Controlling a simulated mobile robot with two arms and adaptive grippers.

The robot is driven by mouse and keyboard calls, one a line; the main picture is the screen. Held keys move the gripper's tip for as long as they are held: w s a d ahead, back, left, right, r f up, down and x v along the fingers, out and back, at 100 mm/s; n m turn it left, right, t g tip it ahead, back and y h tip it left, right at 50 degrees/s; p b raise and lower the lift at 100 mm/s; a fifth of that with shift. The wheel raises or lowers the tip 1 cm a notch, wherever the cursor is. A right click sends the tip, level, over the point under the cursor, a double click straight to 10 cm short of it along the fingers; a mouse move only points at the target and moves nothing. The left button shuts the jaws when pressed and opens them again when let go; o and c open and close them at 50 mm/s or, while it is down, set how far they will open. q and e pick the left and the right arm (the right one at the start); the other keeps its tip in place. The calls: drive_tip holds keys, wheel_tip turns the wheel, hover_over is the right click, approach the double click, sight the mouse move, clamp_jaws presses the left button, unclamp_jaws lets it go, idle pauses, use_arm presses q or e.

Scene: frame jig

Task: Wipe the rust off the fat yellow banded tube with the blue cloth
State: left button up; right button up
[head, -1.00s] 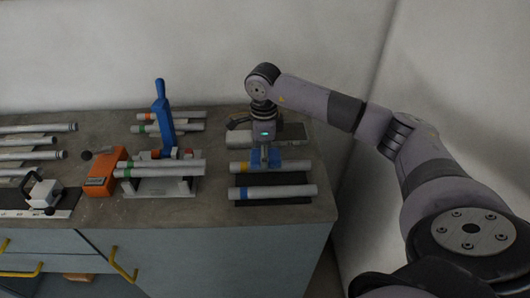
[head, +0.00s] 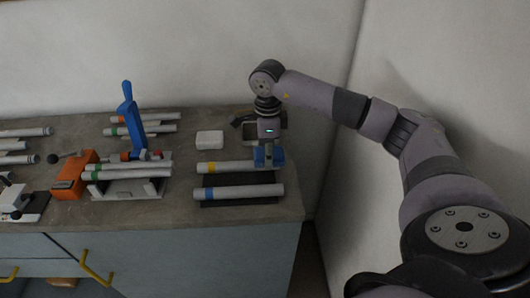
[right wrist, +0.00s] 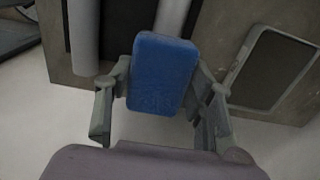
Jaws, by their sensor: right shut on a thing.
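The yellow banded tube (head: 230,168) lies across the dark rack at the right of the bench, its yellow band near the left end. My right gripper (head: 268,160) points down over its right end, shut on the blue cloth (head: 279,155). In the right wrist view the blue cloth (right wrist: 162,75) is a thick pad between the fingers (right wrist: 160,105), and the tube (right wrist: 174,17) runs under its far edge. The cloth hides the tube's right end; I cannot tell whether it presses on it. No rust is discernible. My left gripper is not in view.
A blue-banded tube (head: 240,192) lies parallel in front on the dark rack (head: 240,203). Behind are a white block (head: 209,139) and a dark framed tray (right wrist: 277,70). To the left stand a blue-levered clamp (head: 130,110), an orange block (head: 74,177) and several tubes.

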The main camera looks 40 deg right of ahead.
wheel_tip(320, 180, up, 4)
drive_tip(key=shift+w+a+r+p, duration=0.1)
drive_tip(key=shift+r+p, duration=0.1)
drive_tip(key=shift+p, duration=0.8)
drive_tip(key=shift+r, duration=0.35)
wheel_tip(320, 180, up, 2)
drive_tip(key=shift+r+p, duration=0.1)
drive_tip(key=shift+p, duration=0.85)
drive_tip(key=shift+r, duration=0.45)
